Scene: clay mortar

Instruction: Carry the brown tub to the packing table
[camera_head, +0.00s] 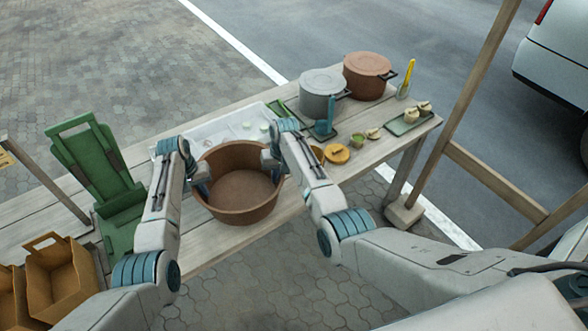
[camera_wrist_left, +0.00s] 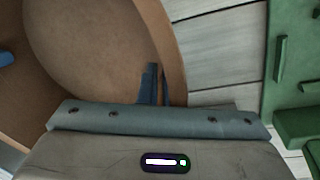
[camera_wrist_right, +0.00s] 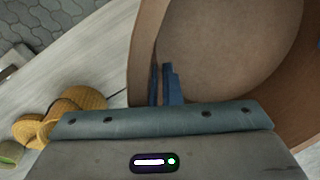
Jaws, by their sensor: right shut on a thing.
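The brown tub (camera_head: 238,213) is a wide, round, empty basin at the front edge of the wooden table, between my two arms. It looks upright and juts past the edge; I cannot tell whether it touches the table. My left gripper (camera_head: 203,186) is at its left rim, with the fingers closed at the tub wall (camera_wrist_left: 172,45). My right gripper (camera_head: 270,163) is shut on the right rim, and the wall (camera_wrist_right: 146,50) shows beside its fingers. The outer fingers are partly hidden. I cannot tell which table is the packing table.
A green stand (camera_head: 95,165) and tan boxes (camera_head: 60,272) are on the left. A grey pot (camera_head: 321,95), a brown pot (camera_head: 367,76) and small yellow items (camera_head: 336,154) sit on the right. A wooden post (camera_head: 470,95) rises at right. Paving (camera_head: 300,270) in front is clear.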

